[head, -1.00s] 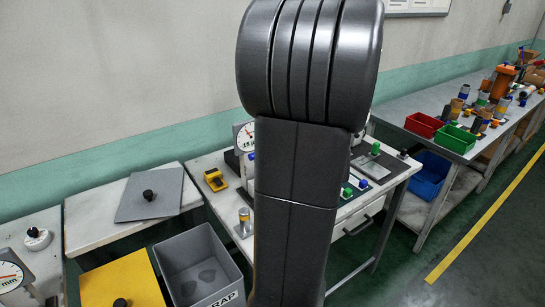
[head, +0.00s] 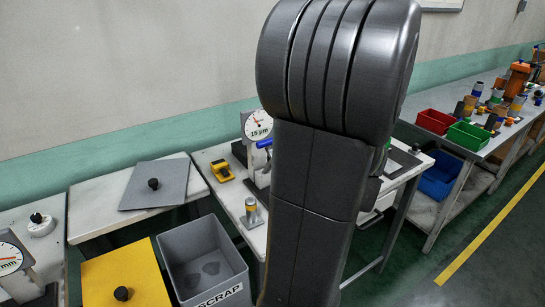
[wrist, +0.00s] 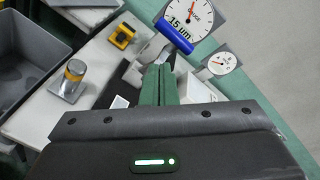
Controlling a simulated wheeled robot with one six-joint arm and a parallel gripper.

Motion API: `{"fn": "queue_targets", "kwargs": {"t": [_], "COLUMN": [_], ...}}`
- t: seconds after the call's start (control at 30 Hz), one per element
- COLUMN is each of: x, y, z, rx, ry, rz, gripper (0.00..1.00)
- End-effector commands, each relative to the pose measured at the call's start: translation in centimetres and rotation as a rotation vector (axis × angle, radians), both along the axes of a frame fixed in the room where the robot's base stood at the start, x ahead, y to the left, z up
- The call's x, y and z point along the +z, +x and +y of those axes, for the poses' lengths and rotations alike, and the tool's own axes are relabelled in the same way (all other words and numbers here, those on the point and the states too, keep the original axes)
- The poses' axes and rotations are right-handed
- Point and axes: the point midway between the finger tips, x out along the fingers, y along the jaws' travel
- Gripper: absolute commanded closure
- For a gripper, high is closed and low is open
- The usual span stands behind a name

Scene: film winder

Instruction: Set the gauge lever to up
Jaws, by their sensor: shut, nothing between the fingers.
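The gauge (wrist: 189,18) has a white round dial marked 15 µm with a red needle. It shows at the top of the wrist view and also in the head view (head: 257,124), left of my arm. The gauge lever has a blue handle (wrist: 175,36) just below the dial, which also shows in the head view (head: 265,143). I cannot tell its setting. My gripper (wrist: 158,68) is shut and empty, its green fingers pointing toward the blue handle. The fingertips look close below it; contact cannot be told. My arm hides the gripper in the head view.
A smaller dial (wrist: 222,63) stands right of the gauge. A yellow-and-black block (head: 222,171) and a metal cylinder with a yellow band (head: 251,212) sit on the bench (head: 222,194) to the left. A grey scrap bin (head: 207,241) stands in front.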

Motion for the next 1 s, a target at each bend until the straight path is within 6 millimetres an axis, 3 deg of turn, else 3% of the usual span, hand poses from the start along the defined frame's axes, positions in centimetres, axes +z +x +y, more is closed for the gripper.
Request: {"fn": "queue_targets", "kwargs": {"t": [0.3, 0.6, 0.77, 1.0], "x": [-1.3, -1.1, -1.0, -0.9], "y": [-2.4, -3.3, -2.5, 0.4], "z": [-1.4, -1.9, -1.3, 0.9], "rx": [0.058, 0.057, 0.059, 0.062], "ry": [-0.329, -0.491, -0.495, -0.494], "rz": [-0.435, -0.630, -0.637, -0.635], "gripper": [1.00, 1.00, 1.00, 1.00]}}
